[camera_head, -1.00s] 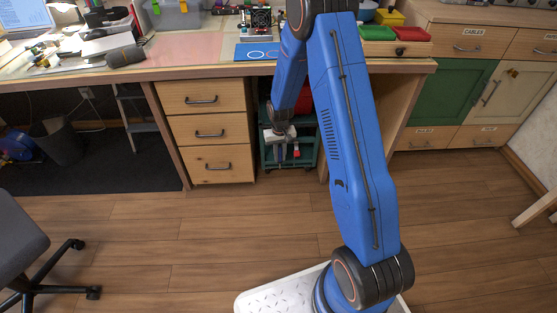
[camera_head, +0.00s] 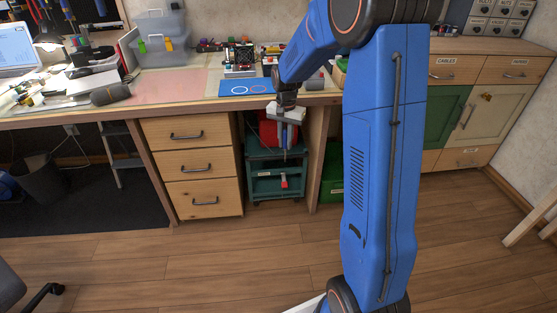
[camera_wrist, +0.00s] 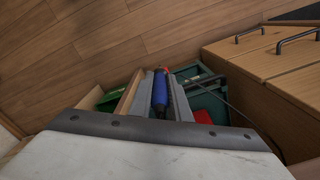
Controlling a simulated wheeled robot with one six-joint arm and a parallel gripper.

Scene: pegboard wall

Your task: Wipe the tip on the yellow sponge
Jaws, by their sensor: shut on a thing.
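My gripper (camera_head: 285,142) hangs fingers-down in front of the workbench's front edge, below the level of its top. It is shut on a slim blue-handled tool (camera_wrist: 160,94), which shows between the two grey fingers in the wrist view. A thin dark end of the tool points down below the fingers in the head view; its very tip is too small to make out. I cannot make out the yellow sponge in either view.
The workbench (camera_head: 190,88) holds a blue mat (camera_head: 247,88), a dark cylinder (camera_head: 110,94) and small devices. Wooden drawers (camera_head: 192,165) stand left of my gripper. A green cart (camera_head: 262,186) is behind it under the bench. The floor in front is clear.

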